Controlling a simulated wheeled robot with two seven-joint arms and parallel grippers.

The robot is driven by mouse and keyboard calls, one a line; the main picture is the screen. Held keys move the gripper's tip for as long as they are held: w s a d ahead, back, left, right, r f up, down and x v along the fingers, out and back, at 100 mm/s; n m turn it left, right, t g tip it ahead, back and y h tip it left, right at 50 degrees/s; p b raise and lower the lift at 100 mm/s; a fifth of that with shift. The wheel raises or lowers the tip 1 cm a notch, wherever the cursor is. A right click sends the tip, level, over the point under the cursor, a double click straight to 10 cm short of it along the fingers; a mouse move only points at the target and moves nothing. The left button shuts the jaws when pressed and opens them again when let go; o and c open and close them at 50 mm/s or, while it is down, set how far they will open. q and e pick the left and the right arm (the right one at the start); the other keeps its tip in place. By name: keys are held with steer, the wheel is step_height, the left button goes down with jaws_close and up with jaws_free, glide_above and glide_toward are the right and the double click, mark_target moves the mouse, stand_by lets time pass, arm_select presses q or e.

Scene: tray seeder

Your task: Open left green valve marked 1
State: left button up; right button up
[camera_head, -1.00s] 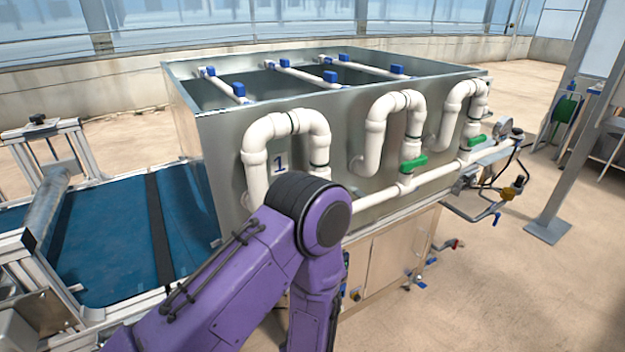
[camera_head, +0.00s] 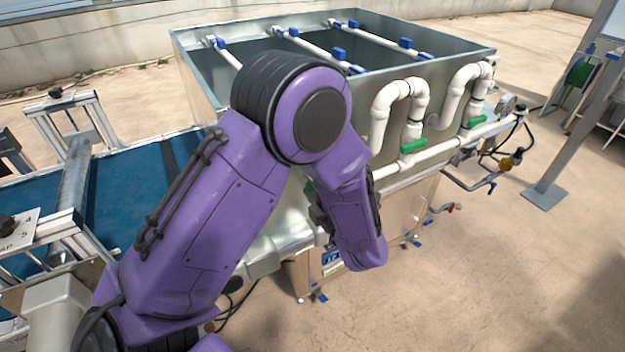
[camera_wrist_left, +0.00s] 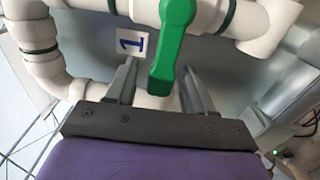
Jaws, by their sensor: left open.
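The green valve handle marked 1 (camera_wrist_left: 171,50) is large in the left wrist view, on a white pipe, with its free end pointing down toward my gripper. A white label with a blue 1 (camera_wrist_left: 131,42) is left of it. My left gripper (camera_wrist_left: 160,68) is open, with one finger on each side of the handle's lower end. I cannot tell whether either finger touches it. In the head view my purple arm covers most of this valve; only a bit of green (camera_head: 309,187) shows beside the dark gripper parts. My right gripper is not in view.
Two more green valves (camera_head: 413,146) (camera_head: 477,122) sit on the white pipes further right. The metal tank (camera_head: 460,60) stands behind the pipes. A blue conveyor (camera_head: 125,195) lies to the left. The floor at the front right is clear.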

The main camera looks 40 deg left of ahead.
arm_select(q)
steer(key=shift+w, duration=0.1)
jaws_close()
steer(key=shift+f, duration=0.1)
steer(key=shift+f+n+b, duration=0.3)
steer(key=shift+f+b, duration=0.05)
steer(key=shift+b, duration=0.4)
steer(key=shift+w+d+f+n+b, duration=0.15)
steer(key=shift+f+n+b, duration=0.35)
steer(key=shift+n+b, duration=0.8)
steer(key=shift+w+f+n+b, duration=0.2)
steer(key=shift+f+n+b, duration=0.5)
steer(key=shift+b, duration=1.05)
steer(key=shift+w+d+f+n+b, duration=0.15)
steer(key=shift+f+n+b, duration=0.15)
steer(key=shift+n+b, duration=1.1)
steer(key=shift+a, duration=0.1)
jaws_free()
